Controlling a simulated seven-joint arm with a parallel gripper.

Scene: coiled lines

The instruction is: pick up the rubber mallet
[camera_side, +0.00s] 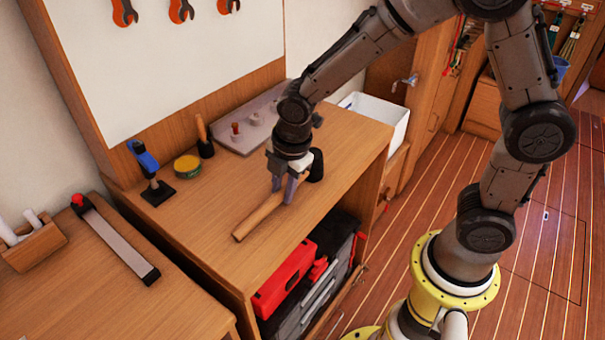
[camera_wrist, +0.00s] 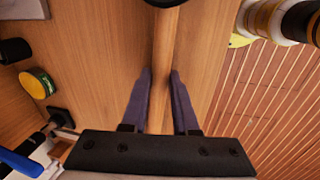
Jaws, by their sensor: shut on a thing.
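The rubber mallet has a long pale wooden handle (camera_side: 257,217) and a black head (camera_side: 316,165). It lies along the front part of the wooden bench top in the side view, head to the right. My gripper (camera_side: 283,198) comes down from above and is shut on the handle, close to the head. In the wrist view, the handle (camera_wrist: 163,60) runs from top to bottom between the two fingers of my gripper (camera_wrist: 161,72). A dark piece of the head (camera_wrist: 165,3) shows at the top edge. I cannot tell whether the mallet touches the bench.
A yellow-green tin (camera_side: 187,165), a wooden-handled tool (camera_side: 203,137) and a blue-handled tool (camera_side: 146,162) stand behind the mallet. A grey board (camera_side: 247,126) and a white bin (camera_side: 377,113) are farther back. A red case (camera_side: 285,281) sits in the shelf below.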

